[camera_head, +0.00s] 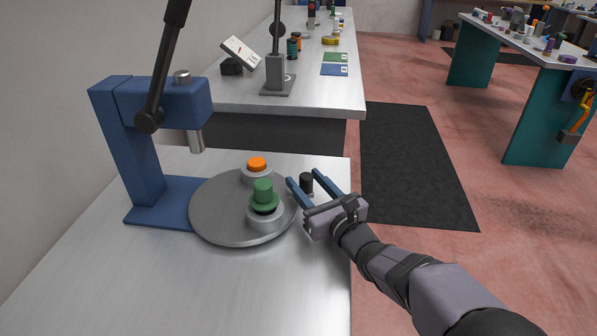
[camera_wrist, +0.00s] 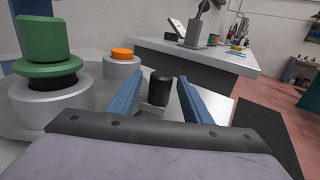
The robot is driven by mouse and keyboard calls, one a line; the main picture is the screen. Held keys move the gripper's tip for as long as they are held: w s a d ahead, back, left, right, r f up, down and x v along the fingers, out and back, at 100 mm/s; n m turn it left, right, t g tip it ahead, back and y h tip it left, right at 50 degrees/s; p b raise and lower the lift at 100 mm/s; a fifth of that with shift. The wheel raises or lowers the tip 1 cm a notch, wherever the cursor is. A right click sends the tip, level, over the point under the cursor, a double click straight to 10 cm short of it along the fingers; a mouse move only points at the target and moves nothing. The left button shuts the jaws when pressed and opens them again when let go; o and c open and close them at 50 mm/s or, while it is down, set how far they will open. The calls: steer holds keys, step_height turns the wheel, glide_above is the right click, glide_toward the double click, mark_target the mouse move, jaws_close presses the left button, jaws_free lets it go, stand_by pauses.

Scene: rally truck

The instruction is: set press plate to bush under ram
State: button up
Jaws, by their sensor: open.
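The round grey press plate (camera_head: 215,213) lies at the foot of the blue press (camera_head: 143,150). Its near side bears a green flanged bush (camera_head: 263,190) with a black band below it, on a grey ring holder (camera_head: 265,219). An orange-topped piece in a second grey holder (camera_head: 257,170) sits farther back. The press ram (camera_head: 196,141) hangs above the plate, with neither piece directly under it. A black knob (camera_head: 306,183) stands at the plate's right edge. My gripper (camera_head: 303,176) is open, its blue fingers on either side of the knob (camera_wrist: 160,90), with gaps visible in the wrist view.
The press lever (camera_head: 165,75) slants up at the left. A second bench (camera_head: 225,92) stands behind with a small stand (camera_head: 276,75) and cards. The near bench top (camera_head: 200,285) is clear in front of the plate. A dark mat (camera_head: 415,165) lies on the floor.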

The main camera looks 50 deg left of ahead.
steer(key=shift+w+a+p, duration=0.15)
steer(key=shift+w+a, duration=0.05)
steer(key=shift+a, duration=0.9)
steer(key=shift+w+a+p, duration=0.15)
steer(key=shift+a, duration=0.95)
steer(key=shift+f, duration=0.1)
jaws_close()
